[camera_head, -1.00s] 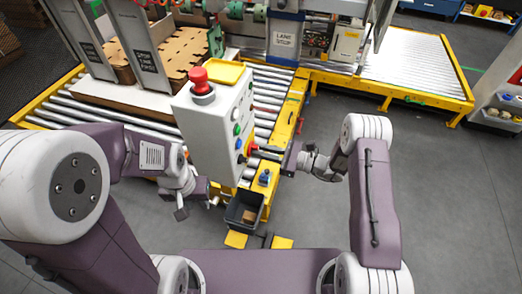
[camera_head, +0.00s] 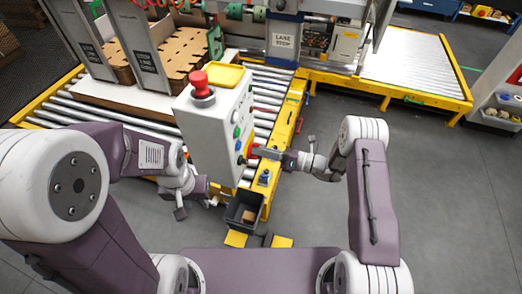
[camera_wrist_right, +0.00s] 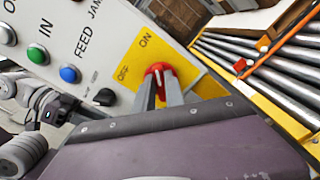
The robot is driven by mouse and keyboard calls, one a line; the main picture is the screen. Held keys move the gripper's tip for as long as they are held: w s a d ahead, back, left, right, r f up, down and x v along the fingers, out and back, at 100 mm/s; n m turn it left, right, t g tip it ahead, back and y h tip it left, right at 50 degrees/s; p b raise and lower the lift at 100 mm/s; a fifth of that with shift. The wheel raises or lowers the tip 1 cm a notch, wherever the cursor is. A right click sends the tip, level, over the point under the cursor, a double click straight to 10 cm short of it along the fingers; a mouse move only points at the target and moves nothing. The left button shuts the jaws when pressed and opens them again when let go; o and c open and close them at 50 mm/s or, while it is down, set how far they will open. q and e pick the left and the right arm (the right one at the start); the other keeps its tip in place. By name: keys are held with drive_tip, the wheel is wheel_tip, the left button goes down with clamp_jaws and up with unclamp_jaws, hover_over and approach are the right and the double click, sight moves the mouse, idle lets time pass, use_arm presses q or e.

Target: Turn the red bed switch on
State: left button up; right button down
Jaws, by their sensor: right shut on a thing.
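The red switch (camera_wrist_right: 160,69) is a round knob with a pale pointer line, on a yellow plate (camera_wrist_right: 125,58) marked OFF and ON, on the white control box (camera_head: 208,130). In the head view the switch is largely hidden by my right gripper (camera_head: 254,153). In the right wrist view my right gripper (camera_wrist_right: 159,92) has one finger on each side of the knob and is shut on it. Which label the pointer faces I cannot tell. My left gripper (camera_head: 195,207) hangs low left of the box, apart from the switch; its opening is unclear.
Green (camera_wrist_right: 37,54) and blue (camera_wrist_right: 69,74) buttons and a black knob (camera_wrist_right: 104,97) sit beside the switch. A dark bin (camera_head: 244,210) stands below. Floor at right is clear.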

drive_tip(key=shift+m, duration=0.6)
drive_tip(key=c, duration=1.4)
unclamp_jaws()
drive_tip(key=b+v, duration=0.1)
drive_tip(key=v, duration=0.8)
